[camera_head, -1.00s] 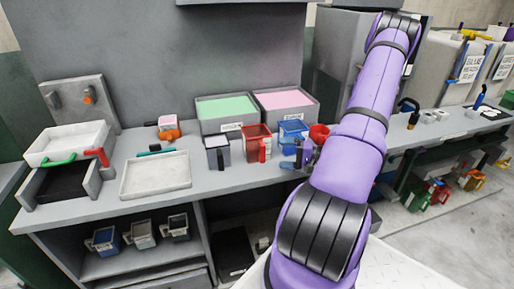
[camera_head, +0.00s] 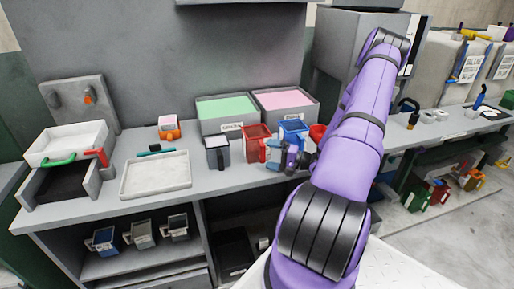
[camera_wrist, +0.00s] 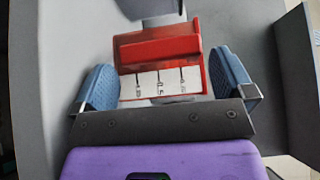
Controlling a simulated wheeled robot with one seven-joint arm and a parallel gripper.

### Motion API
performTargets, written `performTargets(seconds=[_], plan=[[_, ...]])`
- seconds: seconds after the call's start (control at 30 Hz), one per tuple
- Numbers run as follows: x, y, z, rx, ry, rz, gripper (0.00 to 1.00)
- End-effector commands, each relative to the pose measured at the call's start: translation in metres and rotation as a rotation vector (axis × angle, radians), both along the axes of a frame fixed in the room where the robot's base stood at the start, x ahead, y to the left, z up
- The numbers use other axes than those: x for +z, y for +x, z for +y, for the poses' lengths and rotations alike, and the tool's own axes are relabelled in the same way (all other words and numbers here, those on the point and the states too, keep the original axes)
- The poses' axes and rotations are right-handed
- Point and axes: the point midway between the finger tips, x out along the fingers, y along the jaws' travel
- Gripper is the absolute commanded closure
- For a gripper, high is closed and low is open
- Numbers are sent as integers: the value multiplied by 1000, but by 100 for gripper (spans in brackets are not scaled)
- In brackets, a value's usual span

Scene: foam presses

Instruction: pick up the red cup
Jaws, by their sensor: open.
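The red cup (camera_head: 256,143) stands upright on the grey bench, left of a blue cup (camera_head: 292,132). In the wrist view the red cup (camera_wrist: 160,46) is straight ahead, with a white marked scale on its near face. My gripper (camera_wrist: 163,62) is open, with one blue finger pad on each side of the cup. Gaps show between the pads and the cup's sides. In the head view my gripper (camera_head: 286,152) is small, to the right of the red cup, with the arm crossing from the right.
A grey cup (camera_head: 217,151) stands left of the red cup. Bins of green (camera_head: 226,106) and pink (camera_head: 285,99) material stand behind. Another red container (camera_head: 318,131) is partly hidden by my arm. A pale tray (camera_head: 155,176) lies further left on the bench.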

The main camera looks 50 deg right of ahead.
Motion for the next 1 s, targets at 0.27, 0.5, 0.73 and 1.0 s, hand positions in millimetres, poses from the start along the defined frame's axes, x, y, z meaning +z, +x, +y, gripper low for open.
performTargets(seconds=[0.27, 0.5, 0.73, 1.0], plan=[[0, 32, 14, 1, 0, -1, 0], [0, 33, 14, 0, 0, 0, 5], [0, 33, 14, 0, 0, 0, 36], [3, 33, 14, 0, -1, 0, 36]])
